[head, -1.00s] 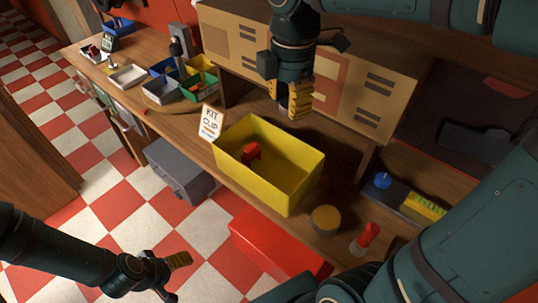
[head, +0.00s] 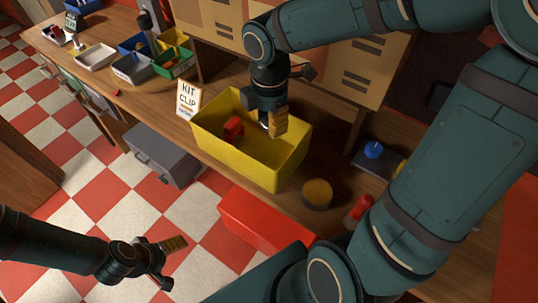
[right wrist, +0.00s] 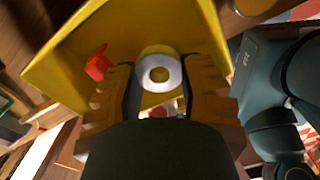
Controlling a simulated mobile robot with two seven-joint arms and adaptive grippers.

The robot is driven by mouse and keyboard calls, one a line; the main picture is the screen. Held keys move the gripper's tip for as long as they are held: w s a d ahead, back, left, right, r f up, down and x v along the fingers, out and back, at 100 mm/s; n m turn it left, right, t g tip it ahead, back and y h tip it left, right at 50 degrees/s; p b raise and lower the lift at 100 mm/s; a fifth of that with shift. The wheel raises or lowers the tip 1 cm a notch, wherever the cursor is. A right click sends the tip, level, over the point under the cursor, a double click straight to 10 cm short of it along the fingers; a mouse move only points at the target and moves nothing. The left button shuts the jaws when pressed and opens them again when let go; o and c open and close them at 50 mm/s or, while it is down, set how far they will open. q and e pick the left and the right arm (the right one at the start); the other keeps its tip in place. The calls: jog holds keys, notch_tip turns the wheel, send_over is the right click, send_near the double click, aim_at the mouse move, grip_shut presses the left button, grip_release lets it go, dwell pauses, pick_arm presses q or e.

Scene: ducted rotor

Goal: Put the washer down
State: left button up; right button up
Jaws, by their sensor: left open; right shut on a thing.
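The washer (right wrist: 147,75), a pale ring with a round hole, is between the fingers of my right gripper (right wrist: 158,92) in the right wrist view. In the head view, my right gripper (head: 272,125) is shut on it, over the right part of the yellow bin (head: 243,171), with its fingertips at about rim level. The washer is mostly hidden there. A red part (head: 233,127) lies inside the bin and also shows in the right wrist view (right wrist: 97,65). My left gripper (head: 170,262) is open and empty, above the checkered floor.
A "KIT CLIP" card (head: 188,98) stands beside the bin. A round tan-topped container (head: 317,193), a red-topped item (head: 360,208) and a blue knob (head: 373,149) are to its right. A red box (head: 262,222) is below the bench front. Small trays (head: 132,68) stand at the back left.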

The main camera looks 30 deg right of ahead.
jog(key=b, duration=0.2)
send_over(269, 160)
notch_tip(269, 160, down, 9)
jog(key=shift+r, duration=0.1)
notch_tip(269, 160, down, 4)
jog(key=shift+r+b, duration=0.25)
jog(key=shift+b, duration=0.45)
jog(key=shift+r, duration=0.1)
jog(key=shift+f+b, duration=0.3)
jog(key=shift+f, duration=0.2)
jog(key=shift+f, duration=0.15)
jog(key=o, duration=1.1)
jog(key=shift+c, duration=0.2)
